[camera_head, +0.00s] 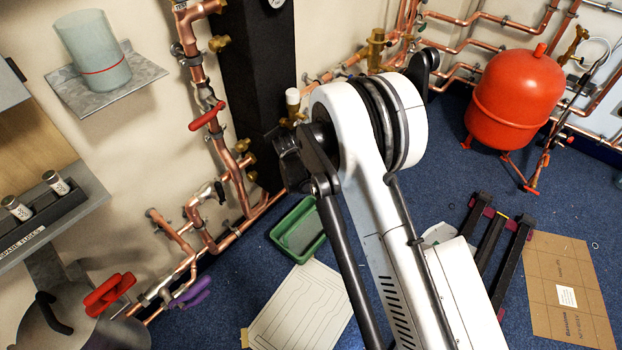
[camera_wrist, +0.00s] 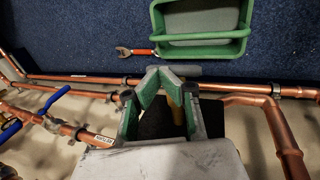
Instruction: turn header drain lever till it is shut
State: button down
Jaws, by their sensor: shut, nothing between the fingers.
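In the wrist view my gripper (camera_wrist: 165,76) is shut, its green-padded fingers above the copper pipes. A grey rounded piece (camera_wrist: 185,70) shows just beyond the fingertips, and a brass-coloured part (camera_wrist: 174,115) shows between the finger links. I cannot tell whether either belongs to the header drain lever. A small label (camera_wrist: 101,141), too small to read, is on a pipe to the left. In the head view my white arm hides the gripper's fingers. No lever there can be surely named as the header drain; a brass valve with a white cap (camera_head: 293,103) stands beside my arm.
Blue levers (camera_wrist: 54,99) sit on pipes at the wrist view's left. A green tray (camera_head: 300,232) and an orange-handled spanner (camera_wrist: 136,52) lie on the blue floor. A red lever (camera_head: 207,116) is on the wall pipes. A red tank (camera_head: 515,100) stands right.

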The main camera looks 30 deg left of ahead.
jog(key=v, duration=1.2)
